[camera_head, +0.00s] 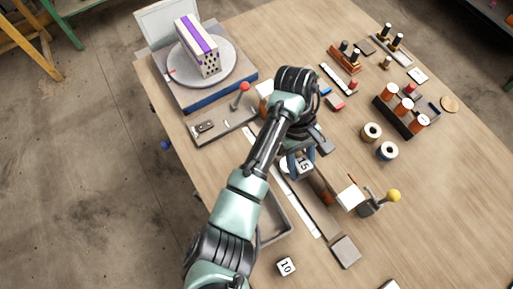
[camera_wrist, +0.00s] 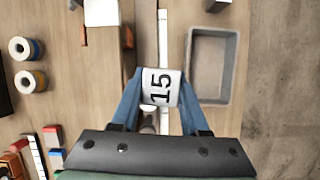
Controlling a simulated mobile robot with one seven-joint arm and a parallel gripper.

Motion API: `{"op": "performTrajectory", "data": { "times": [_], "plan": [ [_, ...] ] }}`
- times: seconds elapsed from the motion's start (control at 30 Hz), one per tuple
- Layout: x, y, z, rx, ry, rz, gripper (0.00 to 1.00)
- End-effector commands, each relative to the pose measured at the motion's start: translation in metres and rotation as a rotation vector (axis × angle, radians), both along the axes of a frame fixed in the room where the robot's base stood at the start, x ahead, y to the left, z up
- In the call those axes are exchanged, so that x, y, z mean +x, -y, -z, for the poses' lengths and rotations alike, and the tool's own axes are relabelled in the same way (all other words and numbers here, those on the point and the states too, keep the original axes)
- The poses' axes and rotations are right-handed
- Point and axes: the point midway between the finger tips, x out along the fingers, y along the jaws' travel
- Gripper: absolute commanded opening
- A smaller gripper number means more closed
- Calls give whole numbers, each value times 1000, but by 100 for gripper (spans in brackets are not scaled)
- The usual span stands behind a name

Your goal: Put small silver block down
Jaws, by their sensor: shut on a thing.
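The small silver block (camera_wrist: 161,87), a pale block with a black "15" on its face, sits between the two blue fingers of my gripper (camera_wrist: 160,76) in the wrist view. My gripper is shut on it, one finger against each side. In the head view the block (camera_head: 304,165) shows below my wrist, over the white strip on the table, partly covered by the gripper (camera_head: 300,162). I cannot tell how high it is above the surface.
A grey open tray (camera_wrist: 190,65) stands just right of the block in the wrist view. A block marked "10" (camera_head: 286,267) lies nearer the front. A yellow-knobbed clamp (camera_head: 371,206) stands to the right. A holed brick (camera_head: 197,46) sits on a round turntable (camera_head: 229,70) at the back left.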

Motion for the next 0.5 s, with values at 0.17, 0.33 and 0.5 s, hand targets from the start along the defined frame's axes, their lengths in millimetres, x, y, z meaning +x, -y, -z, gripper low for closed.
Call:
{"op": "performTrajectory", "data": {
  "times": [0.17, 0.33, 0.5],
  "plan": [
    [-7, 18, 4, -7, -6, -518, 0],
    [-23, -1, 16, 0, -5, -959, 0],
    [-50, -35, 32, 6, -4, -1318, 0]
  ]
}}
